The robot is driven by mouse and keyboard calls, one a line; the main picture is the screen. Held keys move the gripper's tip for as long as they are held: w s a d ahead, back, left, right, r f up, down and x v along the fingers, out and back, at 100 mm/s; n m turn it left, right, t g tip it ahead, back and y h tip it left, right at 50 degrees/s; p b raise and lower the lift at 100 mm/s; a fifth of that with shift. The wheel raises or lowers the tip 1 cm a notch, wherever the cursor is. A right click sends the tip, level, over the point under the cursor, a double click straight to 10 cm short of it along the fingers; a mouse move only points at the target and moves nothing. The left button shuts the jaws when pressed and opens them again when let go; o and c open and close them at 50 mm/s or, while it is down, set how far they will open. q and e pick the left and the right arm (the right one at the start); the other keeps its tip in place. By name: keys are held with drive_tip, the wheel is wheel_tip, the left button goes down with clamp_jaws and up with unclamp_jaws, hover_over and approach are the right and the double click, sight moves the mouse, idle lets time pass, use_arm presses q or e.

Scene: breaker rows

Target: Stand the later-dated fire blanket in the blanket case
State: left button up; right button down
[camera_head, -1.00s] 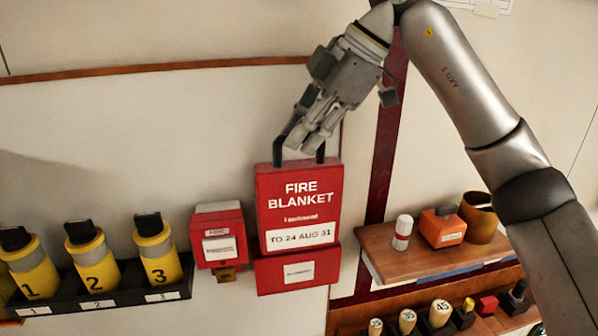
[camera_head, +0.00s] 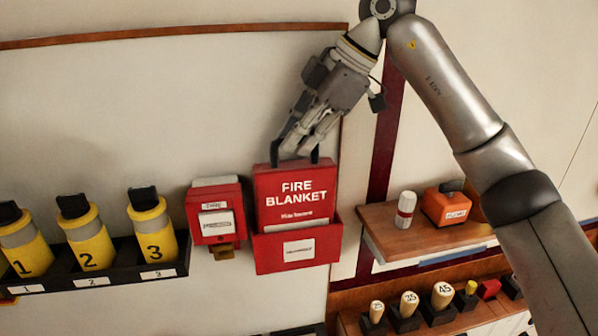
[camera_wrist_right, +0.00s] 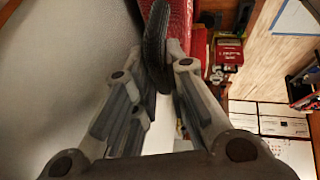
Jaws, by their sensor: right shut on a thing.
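The red fire blanket (camera_head: 296,192) stands upright in the red blanket case (camera_head: 298,249) on the wall. Its lower part, with most of the white date strip, is hidden behind the case's front. My right gripper (camera_head: 294,152) is shut on the blanket's black handle at the top. In the right wrist view the dark handle (camera_wrist_right: 157,45) is between the fingers, with the red blanket beyond. My left gripper is not in view.
A red box (camera_head: 215,212) hangs close left of the case. Numbered yellow cylinders (camera_head: 154,232) stand in a black rack further left.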

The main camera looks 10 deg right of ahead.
sight(297, 164)
drive_tip(key=shift+f+b, duration=1.85)
drive_tip(key=shift+f, duration=0.4)
drive_tip(key=shift+w+f, duration=0.1)
drive_tip(key=shift+f, duration=0.15)
drive_tip(key=shift+w+r, duration=0.1)
drive_tip(key=shift+f, duration=0.2)
drive_tip(key=c, duration=1.7)
unclamp_jaws()
drive_tip(key=shift+r, duration=0.1)
drive_tip(key=shift+r, duration=0.2)
drive_tip(key=b+v, duration=0.1)
drive_tip(key=v, duration=1)
drive_tip(key=shift+s+d+r+b, duration=0.25)
drive_tip(key=shift+r+b, duration=0.05)
drive_tip(key=shift+b, duration=0.1)
